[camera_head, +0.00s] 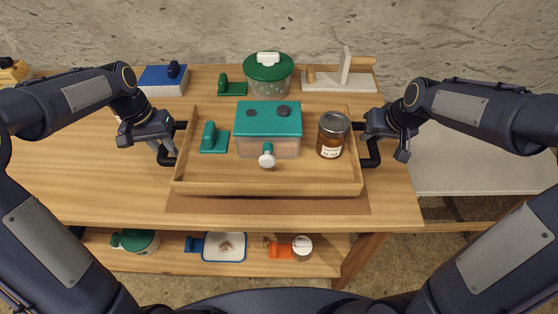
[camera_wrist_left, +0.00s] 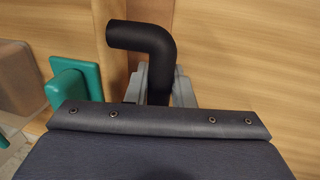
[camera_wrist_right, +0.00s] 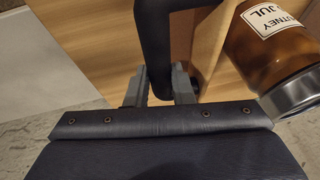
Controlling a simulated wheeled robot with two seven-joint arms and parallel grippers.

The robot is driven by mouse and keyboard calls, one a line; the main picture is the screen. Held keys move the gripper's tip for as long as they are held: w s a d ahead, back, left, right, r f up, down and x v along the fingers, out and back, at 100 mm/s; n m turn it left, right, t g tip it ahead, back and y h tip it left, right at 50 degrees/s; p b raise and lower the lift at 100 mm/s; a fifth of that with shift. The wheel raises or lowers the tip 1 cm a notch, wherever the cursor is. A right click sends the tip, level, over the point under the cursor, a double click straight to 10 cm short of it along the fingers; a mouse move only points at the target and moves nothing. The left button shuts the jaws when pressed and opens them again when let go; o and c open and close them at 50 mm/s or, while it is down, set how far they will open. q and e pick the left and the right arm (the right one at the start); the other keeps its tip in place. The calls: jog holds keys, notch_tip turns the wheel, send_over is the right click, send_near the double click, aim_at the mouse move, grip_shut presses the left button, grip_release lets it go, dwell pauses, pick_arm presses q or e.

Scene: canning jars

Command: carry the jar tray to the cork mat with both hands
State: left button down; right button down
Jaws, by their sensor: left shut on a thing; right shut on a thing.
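The wooden jar tray (camera_head: 265,189) is over the brown cork mat (camera_head: 265,205), whose front strip shows below the tray's front wall. I cannot tell whether the tray touches the mat. In the tray are a teal-lidded clear box (camera_head: 268,120), a teal block-like item (camera_head: 213,138) and a labelled brown jar (camera_head: 332,135) with a metal lid. My left gripper (camera_head: 167,143) is shut on the black left handle (camera_wrist_left: 145,38). My right gripper (camera_head: 375,143) is shut on the black right handle (camera_wrist_right: 165,30). The jar also shows in the right wrist view (camera_wrist_right: 272,45).
Behind the tray stand a blue-lidded box (camera_head: 163,80), a green-lidded pot (camera_head: 268,75), a small green item (camera_head: 232,88) and a white board with a wooden-handled piece (camera_head: 340,80). A lower shelf (camera_head: 190,258) holds several containers. The table's left side is clear.

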pick_arm(q)
jog(key=shift+a, duration=0.15)
pick_arm(e)
jog(key=shift+r, duration=0.1)
